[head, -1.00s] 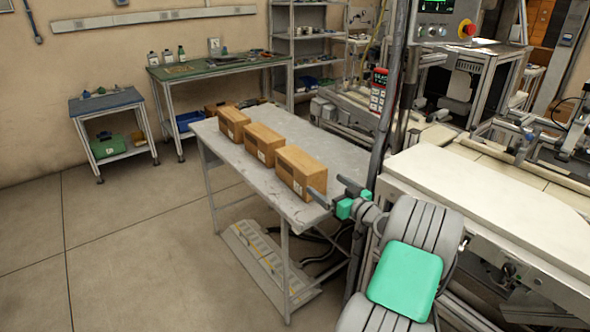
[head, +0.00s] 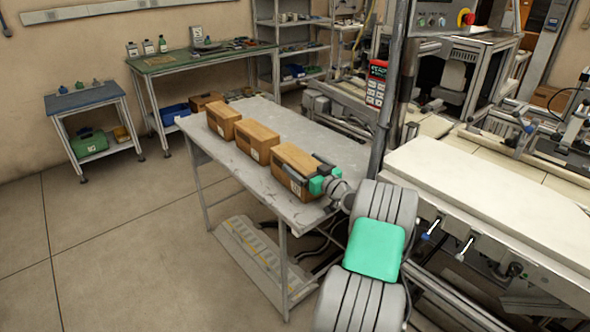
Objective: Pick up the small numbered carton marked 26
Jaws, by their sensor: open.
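Three small brown cartons stand in a row on the grey table (head: 215,158). The nearest carton (head: 288,163) is at the right, the middle carton (head: 257,143) is beyond it, and the far carton (head: 223,120) is at the left. Each has a pale label on its front, but the numbers are too small to read, so I cannot tell which is 26. My gripper (head: 310,167) is open at the right end of the nearest carton. Its dark fingers overlap that carton in the picture; whether they touch it is unclear.
A white-topped machine bench (head: 480,200) stands close on the right of my arm. A grey pole (head: 390,90) rises behind the gripper. A blue-topped cart (head: 85,98) and a green workbench (head: 200,60) stand at the back. Floor at the left is clear.

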